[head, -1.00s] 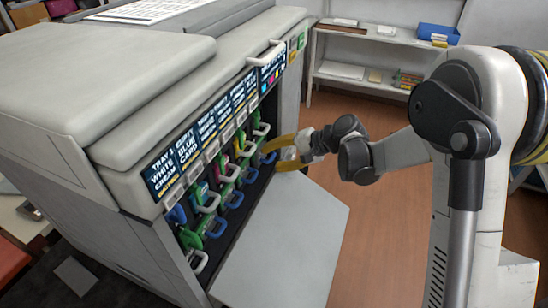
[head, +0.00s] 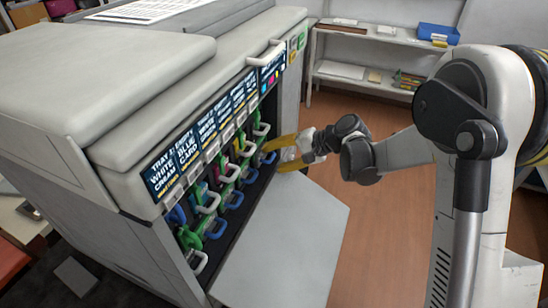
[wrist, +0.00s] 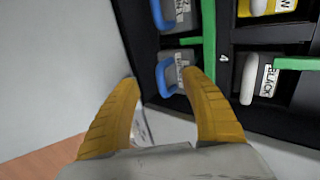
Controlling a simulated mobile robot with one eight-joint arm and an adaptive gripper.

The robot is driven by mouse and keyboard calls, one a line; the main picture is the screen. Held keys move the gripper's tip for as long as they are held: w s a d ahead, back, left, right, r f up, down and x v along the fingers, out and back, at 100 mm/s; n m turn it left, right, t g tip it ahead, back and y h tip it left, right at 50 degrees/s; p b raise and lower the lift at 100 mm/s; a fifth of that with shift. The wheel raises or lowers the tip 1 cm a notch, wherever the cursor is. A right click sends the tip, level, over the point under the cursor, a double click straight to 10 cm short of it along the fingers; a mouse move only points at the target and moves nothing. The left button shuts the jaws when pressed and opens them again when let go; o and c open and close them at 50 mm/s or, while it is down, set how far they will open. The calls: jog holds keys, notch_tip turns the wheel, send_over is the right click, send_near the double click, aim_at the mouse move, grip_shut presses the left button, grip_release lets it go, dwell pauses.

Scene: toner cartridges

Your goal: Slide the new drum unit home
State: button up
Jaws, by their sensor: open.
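My gripper (head: 268,158) is open at the right end of the printer's row of cartridge bays. In the wrist view my yellow fingers (wrist: 163,80) point at the lower blue handle (wrist: 168,77), which shows just beyond and between the fingertips. They do not appear closed on it. This handle is on a grey unit (wrist: 184,76) with a pale label, low in its bay. A second blue-handled unit (wrist: 181,12) is above it. I cannot tell from the labels which one is the new drum unit.
Green levers (wrist: 208,45) run beside the bays. A white-handled unit labelled BLACK (wrist: 262,78) and a yellow-labelled unit (wrist: 268,7) are to the right. The printer's front door (head: 285,245) hangs open below. The brown floor is clear to the right; a shelf (head: 370,82) stands behind.

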jog(key=p+v, duration=0.2)
jog(key=v, duration=0.4)
jog(key=shift+d+r, duration=0.15)
jog(key=shift+d, duration=0.05)
dwell(0.6)
